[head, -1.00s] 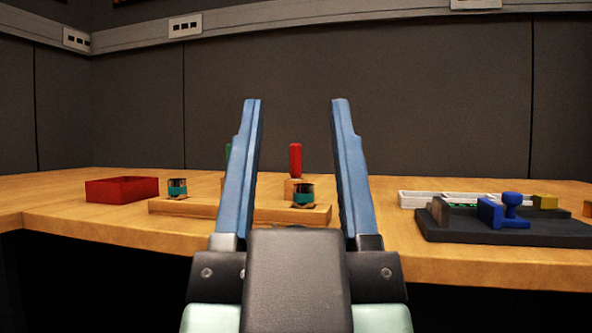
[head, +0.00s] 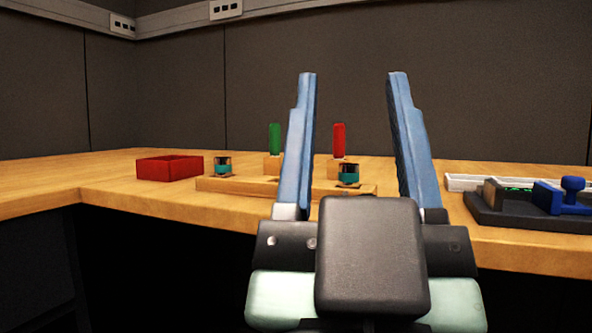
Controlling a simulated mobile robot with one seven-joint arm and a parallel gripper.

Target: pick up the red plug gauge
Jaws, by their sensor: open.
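The red plug gauge (head: 339,139) stands upright in a small wooden block (head: 327,170) towards the back of the wooden table. My gripper (head: 352,74) is open and empty in the foreground, its two blue fingers pointing up and away. In the picture the red gauge shows between the fingers, nearer the left one, and beyond them. The gripper does not touch it. The gauge's lower end is hidden in the block.
A green plug gauge (head: 275,139) stands left of the red one. A wooden bar (head: 240,185) with two teal-and-black parts lies in front. A red box (head: 169,168) sits at left. A dark fixture with a blue clamp (head: 573,184) is at right.

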